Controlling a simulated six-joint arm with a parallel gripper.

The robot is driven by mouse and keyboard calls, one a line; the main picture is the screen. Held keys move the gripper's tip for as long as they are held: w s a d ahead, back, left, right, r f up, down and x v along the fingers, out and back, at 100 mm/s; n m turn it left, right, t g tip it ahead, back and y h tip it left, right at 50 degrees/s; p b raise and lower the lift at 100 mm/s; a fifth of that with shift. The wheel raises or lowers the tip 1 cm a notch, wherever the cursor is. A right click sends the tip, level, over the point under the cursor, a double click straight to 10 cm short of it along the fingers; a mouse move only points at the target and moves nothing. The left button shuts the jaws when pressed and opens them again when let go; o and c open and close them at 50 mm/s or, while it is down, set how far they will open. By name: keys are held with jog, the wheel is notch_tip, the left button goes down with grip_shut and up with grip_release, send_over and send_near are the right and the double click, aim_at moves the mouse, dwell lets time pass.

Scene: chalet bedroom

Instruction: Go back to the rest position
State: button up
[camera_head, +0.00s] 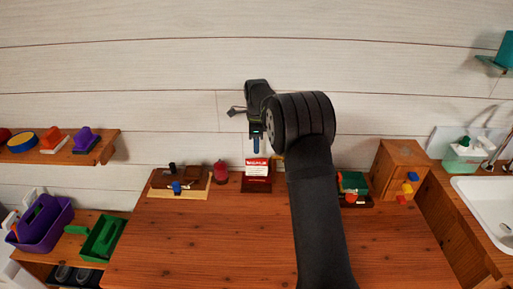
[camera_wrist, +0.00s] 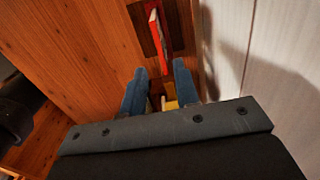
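My gripper (camera_head: 256,146) hangs near the back wall, above the back edge of the wooden table (camera_head: 215,235). In the wrist view its two blue fingers (camera_wrist: 158,78) are spread apart with nothing held between them. A red and white box or card (camera_head: 257,167) stands upright on a dark wooden base (camera_head: 256,185), just below the fingertips in the head view. In the wrist view the red card (camera_wrist: 158,40) shows beyond the fingertips. A small yellow thing (camera_wrist: 170,105) shows lower down between the fingers, partly hidden by my gripper.
A red candle-like thing (camera_head: 220,173) and a wooden tray (camera_head: 191,191) stand left of the card. A green block (camera_head: 352,181) and a wooden cabinet (camera_head: 401,165) stand right. The white wall (camera_head: 180,90) is close behind. The table's front and middle are clear.

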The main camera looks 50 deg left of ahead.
aim_at(257, 161)
notch_tip(257, 161, down, 12)
jog(key=shift+r, duration=1.8)
jog(key=shift+f, duration=0.1)
